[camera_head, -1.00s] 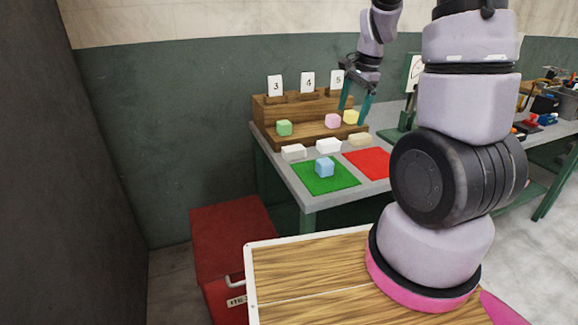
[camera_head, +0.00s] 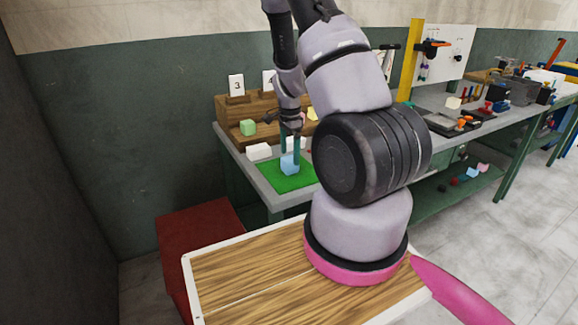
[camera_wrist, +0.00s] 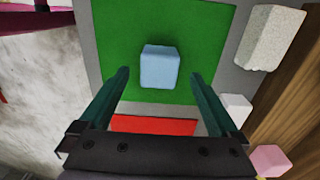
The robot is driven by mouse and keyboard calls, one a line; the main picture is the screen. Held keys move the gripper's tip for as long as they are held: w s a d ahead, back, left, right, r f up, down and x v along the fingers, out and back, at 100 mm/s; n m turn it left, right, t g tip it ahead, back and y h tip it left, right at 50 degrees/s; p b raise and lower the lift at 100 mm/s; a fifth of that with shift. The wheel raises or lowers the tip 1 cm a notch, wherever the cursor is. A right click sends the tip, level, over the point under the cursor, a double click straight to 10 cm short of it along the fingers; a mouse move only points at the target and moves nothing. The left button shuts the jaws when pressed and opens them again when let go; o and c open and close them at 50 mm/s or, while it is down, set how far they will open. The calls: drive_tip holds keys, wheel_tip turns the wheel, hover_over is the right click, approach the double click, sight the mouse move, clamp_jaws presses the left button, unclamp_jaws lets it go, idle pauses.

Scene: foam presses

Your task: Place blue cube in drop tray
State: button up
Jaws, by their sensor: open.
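The blue cube (camera_head: 290,166) rests on the green mat (camera_head: 272,182) at the front of the workbench. It also shows in the wrist view (camera_wrist: 160,66), on the green mat near the edge by the red mat. My gripper (camera_head: 291,153) is open and empty, its teal fingers pointing down at the cube. In the wrist view the fingertips (camera_wrist: 159,76) lie left and right of the cube with a gap on each side. I cannot tell whether they are down at its height. I cannot tell which thing is the drop tray.
A white block (camera_head: 259,151) lies behind the green mat. A green cube (camera_head: 248,128) sits on the wooden stepped stand (camera_head: 226,112) with number cards. The red mat (camera_wrist: 150,126) and a pink cube (camera_wrist: 270,160) show in the wrist view. A red box (camera_head: 195,225) stands on the floor.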

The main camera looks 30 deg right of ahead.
sight(290, 158)
wheel_tip(290, 158, down, 4)
drive_tip(key=shift+f, duration=0.1)
clamp_jaws()
